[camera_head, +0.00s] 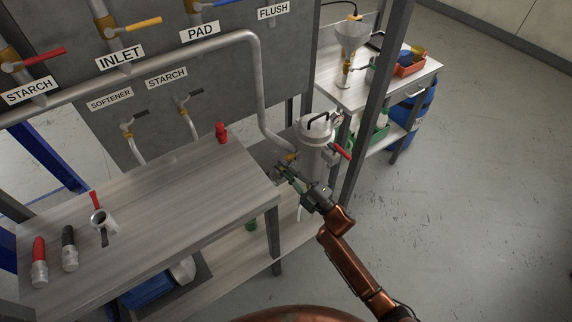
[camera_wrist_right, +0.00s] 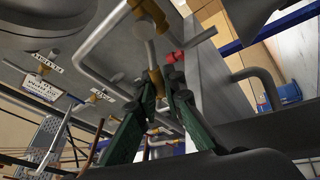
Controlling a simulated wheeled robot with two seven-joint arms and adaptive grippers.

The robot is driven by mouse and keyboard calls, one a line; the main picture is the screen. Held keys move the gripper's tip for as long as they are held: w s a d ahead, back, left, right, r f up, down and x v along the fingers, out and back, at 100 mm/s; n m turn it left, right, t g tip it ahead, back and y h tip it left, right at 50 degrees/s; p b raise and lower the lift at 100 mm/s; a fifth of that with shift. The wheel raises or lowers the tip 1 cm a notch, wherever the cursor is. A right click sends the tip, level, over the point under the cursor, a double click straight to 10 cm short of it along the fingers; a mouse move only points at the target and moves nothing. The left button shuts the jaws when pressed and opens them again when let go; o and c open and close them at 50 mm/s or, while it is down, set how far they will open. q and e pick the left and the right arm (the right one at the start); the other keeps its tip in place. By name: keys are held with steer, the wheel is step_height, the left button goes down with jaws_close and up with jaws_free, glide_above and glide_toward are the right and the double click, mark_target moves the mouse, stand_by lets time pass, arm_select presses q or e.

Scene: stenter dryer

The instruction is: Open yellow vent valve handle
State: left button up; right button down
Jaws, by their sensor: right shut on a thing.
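The vent valve (camera_head: 291,157) shows as a small yellow and brass spot at the lower left side of the grey filter vessel (camera_head: 313,150). My right gripper (camera_head: 284,172) reaches up to it from the lower right. In the right wrist view, the green fingers of the right gripper (camera_wrist_right: 164,78) close around the end of a short, dull yellowish lever, the yellow vent valve handle (camera_wrist_right: 151,52). Brass fitting parts (camera_wrist_right: 150,12) sit just above it. The fingers hide the lever's end. How far the handle is turned cannot be told. My left gripper is not in view.
A red-handled valve (camera_head: 341,152) sticks out on the vessel's right. A grey post (camera_head: 376,95) stands close beyond. A workbench (camera_head: 175,205) with loose fittings lies left, its corner near my gripper. A labelled pipe panel (camera_head: 215,75) stands behind. Open floor (camera_head: 470,190) is right.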

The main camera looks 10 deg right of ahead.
steer(key=shift+a+f+n+g, duration=0.1)
steer(key=shift+f+n+g, duration=0.3)
steer(key=shift+n, duration=0.5)
steer(key=shift+y, duration=0.3)
steer(key=c, duration=2)
jaws_free()
steer(key=shift+s, duration=0.1)
steer(key=v, duration=1.2)
